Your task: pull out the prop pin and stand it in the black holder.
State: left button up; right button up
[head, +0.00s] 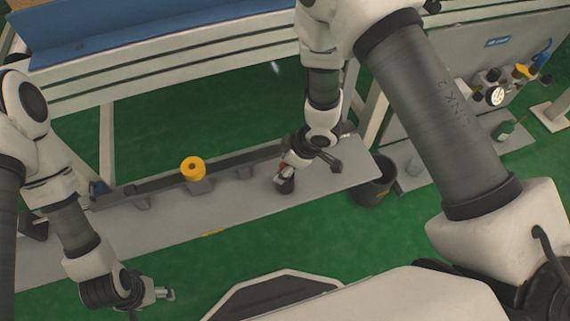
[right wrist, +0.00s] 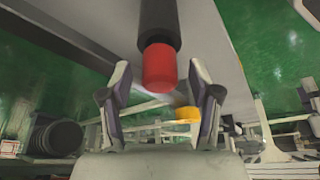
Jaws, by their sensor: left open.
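A red-ended piece, apparently the prop pin (right wrist: 160,68), projects from a black cylinder, apparently the black holder (right wrist: 158,22), in the right wrist view. In the head view the black cylinder (head: 286,186) stands upright on the grey base plate, with a little red (head: 283,169) above it. My right gripper (right wrist: 162,100) is open around the red end, with a finger on each side and visible gaps. In the head view it is at the top of the black cylinder (head: 291,166). My left gripper (head: 168,293) is open and empty at the lower left, away from the plate.
A yellow ring-topped part (head: 193,168) sits by a dark rail (head: 235,159) along the grey plate (head: 180,232). A dark bucket (head: 373,186) stands right of the plate. A blue-topped bench (head: 150,25) runs behind. Gauges (head: 495,95) are at the right. Green floor shows in front.

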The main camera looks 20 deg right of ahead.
jog(key=v, duration=1.2)
jog(key=shift+f, duration=0.1)
jog(key=s+d+f+m+g, duration=0.15)
jog(key=s+f+m, duration=0.25)
jog(key=s+f, duration=0.5)
jog(key=s+d+f+m+g, duration=0.15)
jog(key=s+f+m, duration=0.25)
jog(key=s+f, duration=0.45)
jog(key=s+d+m+h, duration=0.2)
jog(key=d+m+h, duration=0.1)
jog(key=d+m, duration=0.15)
notch_tip(320, 180, up, 26)
jog(key=p, duration=2.7)
jog(key=shift+w+d+n+t+h, duration=0.3)
jog(key=shift+w+n, duration=0.15)
jog(key=shift+w, duration=0.05)
